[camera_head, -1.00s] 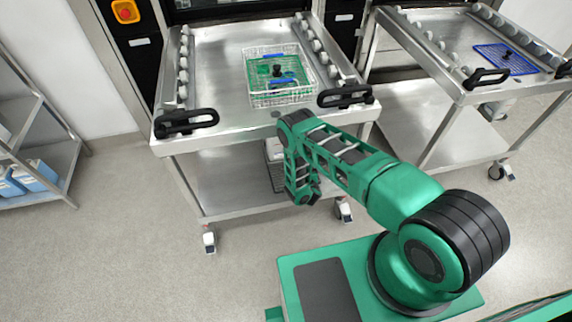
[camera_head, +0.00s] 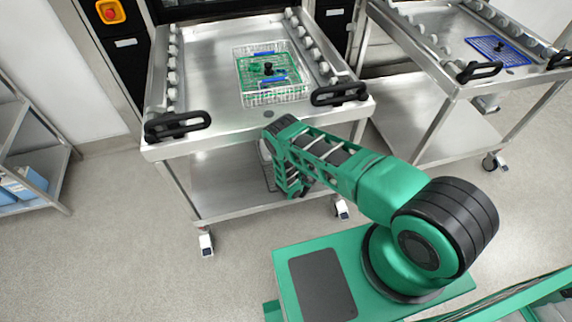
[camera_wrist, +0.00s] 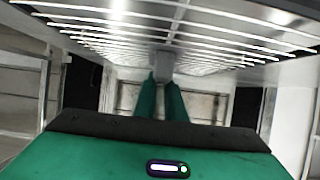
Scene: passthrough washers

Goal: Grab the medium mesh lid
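A green mesh lid (camera_head: 254,70) with a black knob lies in a white wire basket (camera_head: 283,93) on the left steel cart. A blue mesh lid (camera_head: 484,43) with a dark knob lies on the right cart. I cannot tell which is the medium one. In the wrist view my gripper (camera_wrist: 164,85) shows two close green fingers reaching toward a small grey block (camera_wrist: 163,61) under a pale wire mesh (camera_wrist: 215,38). Contact is unclear.
The left cart (camera_head: 205,140) has black handles (camera_head: 180,125) and rollers along its sides. The right cart (camera_head: 440,75) stands beside it. A steel shelf (camera_head: 32,165) with blue boxes is at the far left. Open floor (camera_head: 120,240) lies at the lower left.

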